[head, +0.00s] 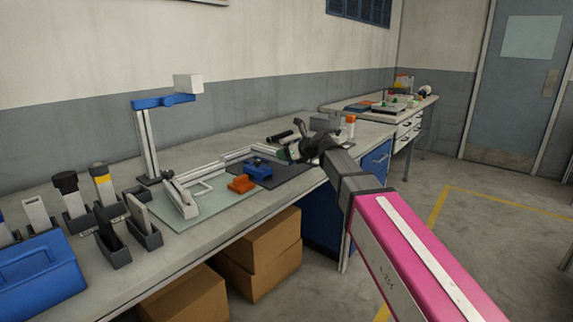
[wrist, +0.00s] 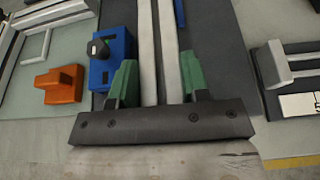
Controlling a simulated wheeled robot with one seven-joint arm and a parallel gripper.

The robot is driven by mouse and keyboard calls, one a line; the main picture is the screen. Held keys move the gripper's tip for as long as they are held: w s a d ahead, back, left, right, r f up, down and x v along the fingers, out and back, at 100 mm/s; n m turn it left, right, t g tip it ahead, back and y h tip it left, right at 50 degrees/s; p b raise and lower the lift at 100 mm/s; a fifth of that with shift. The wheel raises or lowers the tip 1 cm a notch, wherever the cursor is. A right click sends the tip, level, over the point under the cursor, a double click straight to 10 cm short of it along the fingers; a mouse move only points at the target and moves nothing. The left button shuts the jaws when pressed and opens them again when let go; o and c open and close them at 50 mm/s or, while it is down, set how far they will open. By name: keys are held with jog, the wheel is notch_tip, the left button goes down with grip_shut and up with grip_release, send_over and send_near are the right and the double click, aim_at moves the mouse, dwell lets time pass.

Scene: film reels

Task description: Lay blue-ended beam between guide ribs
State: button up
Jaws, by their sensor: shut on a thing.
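My gripper (head: 287,153) is over the dark mat on the bench. In the wrist view its green fingertips (wrist: 157,80) are shut on a pale grey, lengthwise-grooved beam (wrist: 147,45) that runs away from me between them. A small blue piece (wrist: 180,12) shows at the beam's far right; I cannot tell whether it is the beam's blue end. The beam's near end is hidden by the gripper's dark body. The guide ribs cannot be told apart clearly.
A blue block with a black knob (wrist: 110,58) sits close left of the gripper. An orange block (wrist: 62,84) is farther left on the pale green mat (head: 210,208). A grey fixture (wrist: 272,65) is at right. A blue-armed post (head: 148,140) stands behind.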

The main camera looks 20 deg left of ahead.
aim_at(287, 163)
jog(key=shift+w+f, duration=0.2)
jog(key=shift+f, duration=1.95)
jog(key=o, duration=1.1)
jog(key=shift+f, duration=0.1)
